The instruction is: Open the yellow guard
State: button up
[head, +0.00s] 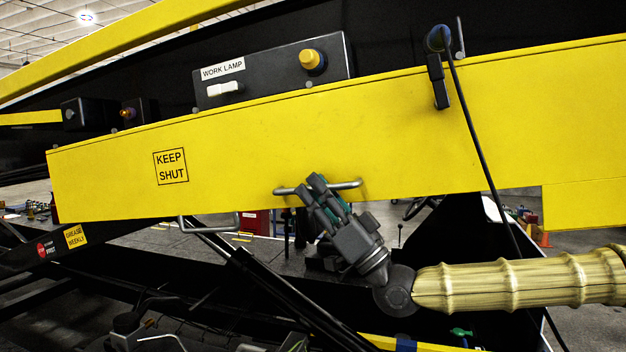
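The yellow guard (240,150) is a long panel across the head view, marked KEEP SHUT (171,166). It looks closed, lying flat along the dark frame. A grey bar handle (346,184) is fixed near its lower edge. My gripper (315,190) is at this handle, reaching up from below right, with its fingers overlapping the middle of the bar. The fingers hide that part of the bar. I cannot tell whether they are closed around it or only in front of it.
A dark box with a WORK LAMP label (223,70) and a yellow knob (312,60) sits above the guard. A black cable (480,150) hangs from a plug across the guard's right part. A second bar (208,229) and black struts (290,300) lie below.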

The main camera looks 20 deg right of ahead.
jog(key=shift+w+a+r, duration=0.2)
jog(key=shift+w+r, duration=0.05)
jog(key=shift+r, duration=0.1)
grip_shut()
jog(key=shift+w+f, duration=0.1)
